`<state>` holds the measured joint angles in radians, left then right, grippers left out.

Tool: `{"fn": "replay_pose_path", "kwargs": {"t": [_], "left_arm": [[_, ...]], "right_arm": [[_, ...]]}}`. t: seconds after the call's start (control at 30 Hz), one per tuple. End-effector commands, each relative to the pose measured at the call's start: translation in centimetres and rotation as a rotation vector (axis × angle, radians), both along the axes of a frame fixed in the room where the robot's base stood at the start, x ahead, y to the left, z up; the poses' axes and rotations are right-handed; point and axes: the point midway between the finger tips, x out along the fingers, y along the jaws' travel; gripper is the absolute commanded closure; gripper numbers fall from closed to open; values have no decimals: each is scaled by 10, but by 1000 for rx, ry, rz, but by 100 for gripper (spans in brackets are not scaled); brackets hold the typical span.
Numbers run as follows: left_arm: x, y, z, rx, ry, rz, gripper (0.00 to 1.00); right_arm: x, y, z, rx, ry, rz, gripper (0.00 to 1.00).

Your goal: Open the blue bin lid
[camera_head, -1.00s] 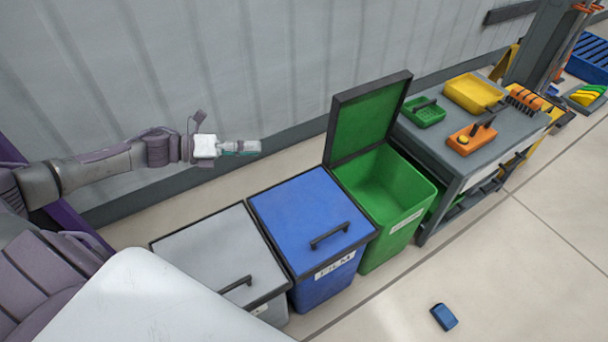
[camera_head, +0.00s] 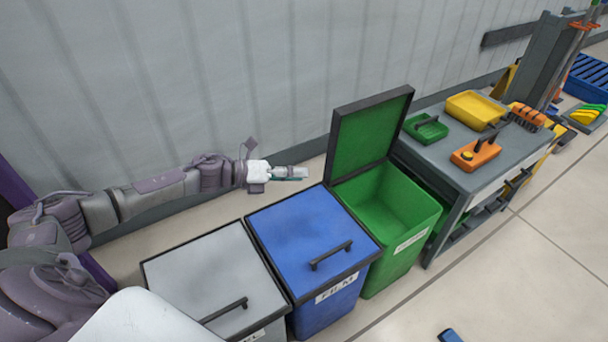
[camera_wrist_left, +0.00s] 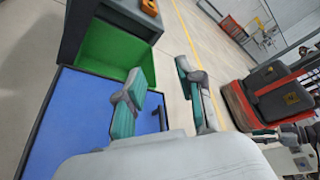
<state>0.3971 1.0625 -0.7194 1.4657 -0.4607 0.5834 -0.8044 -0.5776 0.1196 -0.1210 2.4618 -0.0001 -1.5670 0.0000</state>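The blue bin (camera_head: 322,312) stands between a grey bin and a green bin. Its blue lid (camera_head: 308,239) is shut, with a dark handle (camera_head: 331,255) near its front edge. My left gripper (camera_head: 306,173) is over the back of the blue bin, short of the green bin's raised lid, and touches no handle. In the left wrist view its fingers (camera_wrist_left: 165,105) are spread apart with nothing between them. The blue lid (camera_wrist_left: 75,115) and part of its handle (camera_wrist_left: 163,117) show there, the handle partly behind the gripper. My right gripper is not in view.
The grey bin (camera_head: 210,278) has its lid shut. The green bin (camera_head: 408,216) is open, its lid (camera_head: 368,136) standing upright. A grey cart (camera_head: 452,154) with trays stands to the right. A small blue object (camera_head: 450,336) lies on the open floor. The wall runs close behind the bins.

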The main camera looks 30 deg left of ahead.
Motion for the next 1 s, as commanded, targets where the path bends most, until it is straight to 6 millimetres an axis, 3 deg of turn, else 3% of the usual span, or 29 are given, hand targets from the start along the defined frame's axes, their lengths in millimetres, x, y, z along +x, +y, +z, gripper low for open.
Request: {"fn": "replay_pose_path", "kwargs": {"t": [0.2, 0.53, 0.77, 1.0], "left_arm": [[14, -15, -5, 0, -1, 1, 62], [15, -17, -6, 1, 1, 1, 62], [15, -17, -6, 1, 0, 1, 100], [15, -16, -6, 1, 0, 1, 100]], "right_arm": [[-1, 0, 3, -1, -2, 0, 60], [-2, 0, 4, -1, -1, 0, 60], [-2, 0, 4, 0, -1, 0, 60], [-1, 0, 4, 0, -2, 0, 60]]}}
